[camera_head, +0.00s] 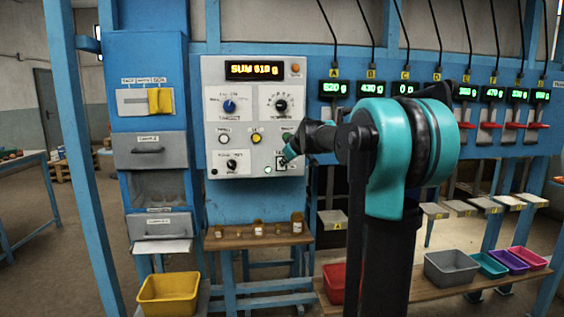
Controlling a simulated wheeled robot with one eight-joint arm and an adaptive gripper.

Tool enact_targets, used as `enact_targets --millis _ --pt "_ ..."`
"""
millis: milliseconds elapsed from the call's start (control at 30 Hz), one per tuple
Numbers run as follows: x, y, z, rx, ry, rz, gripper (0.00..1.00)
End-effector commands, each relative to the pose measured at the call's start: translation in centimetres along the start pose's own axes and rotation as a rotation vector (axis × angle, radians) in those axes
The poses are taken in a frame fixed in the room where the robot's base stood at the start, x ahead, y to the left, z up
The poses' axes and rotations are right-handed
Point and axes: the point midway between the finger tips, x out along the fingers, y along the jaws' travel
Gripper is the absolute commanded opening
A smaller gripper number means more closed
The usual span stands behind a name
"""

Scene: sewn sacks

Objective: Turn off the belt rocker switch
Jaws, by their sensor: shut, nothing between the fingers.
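The white control panel (213,80) hangs on the blue frame left of centre. A small dark switch (281,165) with a pale surround sits at its lower right. It looks like the belt rocker switch, but its label is too small to read and its position cannot be told. My gripper (287,157) is shut and empty, with its fingertips right at this switch and partly covering it. I cannot tell whether they touch it. A small whitish round light or button (267,169) is just left of the switch.
The panel also carries a display (254,70) reading SUM 610 g, a blue knob (229,106), a black knob (281,105) and a yellow button (256,138). A wooden shelf (225,241) with small jars is below. Lettered weight displays (371,87) line the right.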

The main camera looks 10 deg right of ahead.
Motion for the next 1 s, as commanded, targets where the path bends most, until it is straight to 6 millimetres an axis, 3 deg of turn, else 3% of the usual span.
enact_targets --millis 1000 --pt "0.57 0.43 -0.45 0.000 0.000 0.000 0.00"
